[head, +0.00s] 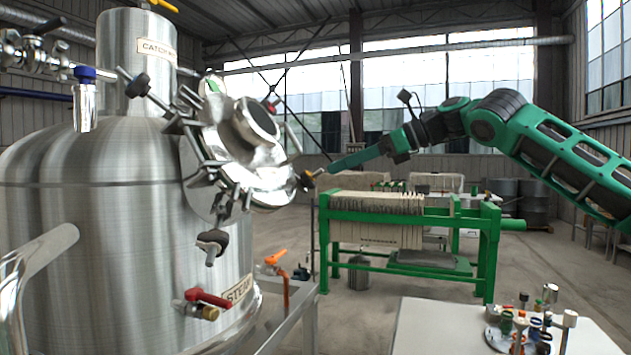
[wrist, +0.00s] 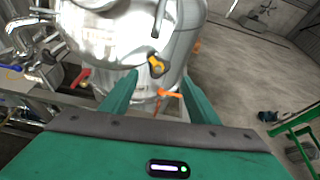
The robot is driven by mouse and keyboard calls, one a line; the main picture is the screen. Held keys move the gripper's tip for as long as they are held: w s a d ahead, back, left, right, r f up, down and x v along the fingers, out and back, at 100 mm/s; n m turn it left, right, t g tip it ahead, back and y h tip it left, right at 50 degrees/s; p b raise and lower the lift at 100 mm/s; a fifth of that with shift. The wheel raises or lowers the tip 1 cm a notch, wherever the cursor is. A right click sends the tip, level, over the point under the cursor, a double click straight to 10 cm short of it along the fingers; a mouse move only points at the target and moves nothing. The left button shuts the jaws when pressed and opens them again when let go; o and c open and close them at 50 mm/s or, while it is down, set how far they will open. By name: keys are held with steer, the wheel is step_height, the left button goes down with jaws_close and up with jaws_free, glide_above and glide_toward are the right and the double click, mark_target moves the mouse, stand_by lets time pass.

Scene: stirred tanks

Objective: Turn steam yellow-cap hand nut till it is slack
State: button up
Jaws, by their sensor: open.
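A black hand nut with a yellow cap (wrist: 157,66) shows in the wrist view, between and just beyond my fingertips. In the head view a dark hand nut (head: 306,181) sits at the right edge of the tank's tilted round lid (head: 270,180). My gripper (head: 326,170) is beside it on the right, reaching in from the right. In the wrist view my gripper (wrist: 160,78) has its two green fingers spread apart with nothing held. Whether a fingertip touches the nut is not clear. A STEAM plate (head: 238,290) is on the lower tank wall.
Other dark hand nuts (head: 212,241) ring the lid. A red-handled valve (head: 207,298) and an orange-handled valve (head: 276,258) are lower down. A green filter press (head: 400,230) stands behind, and a white table (head: 430,325) with small parts is at lower right.

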mark_target(320, 173)
steer(key=x, duration=0.7)
steer(key=shift+w+a+f, duration=0.1)
steer(key=shift+a+f, duration=0.05)
steer(key=shift+a, duration=0.15)
steer(key=c, duration=1)
